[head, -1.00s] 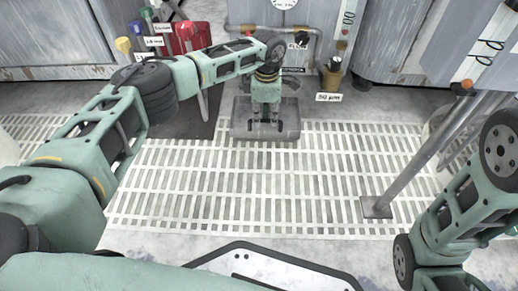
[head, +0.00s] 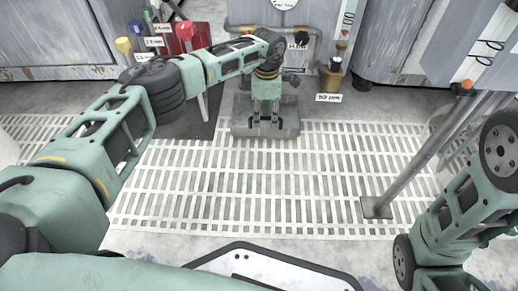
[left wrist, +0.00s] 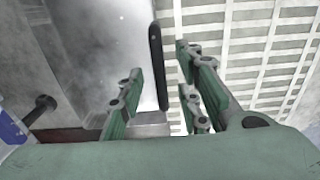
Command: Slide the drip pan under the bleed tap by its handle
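The grey drip pan (head: 240,129) lies on the floor grating in front of the wall pipes. My left gripper (head: 266,123) reaches down over its near part. In the left wrist view, the dark handle bar (left wrist: 157,65) lies between the two spread fingers of my left gripper (left wrist: 165,85), with a gap on each side. The pan's grey surface (left wrist: 105,50) fills the space left of the bar. A dark tap-like fitting (head: 301,39) sits on the pipe behind the pan; my arm hides part of that area. My right gripper is out of view.
A brass-coloured pot (head: 332,78) with a "50 µm" label stands right of the pan. Several coloured bottles and a red case (head: 190,37) stand at the back left by a dark mat (head: 196,126). A slanted metal post (head: 425,150) stands at right. The near grating (head: 250,190) is clear.

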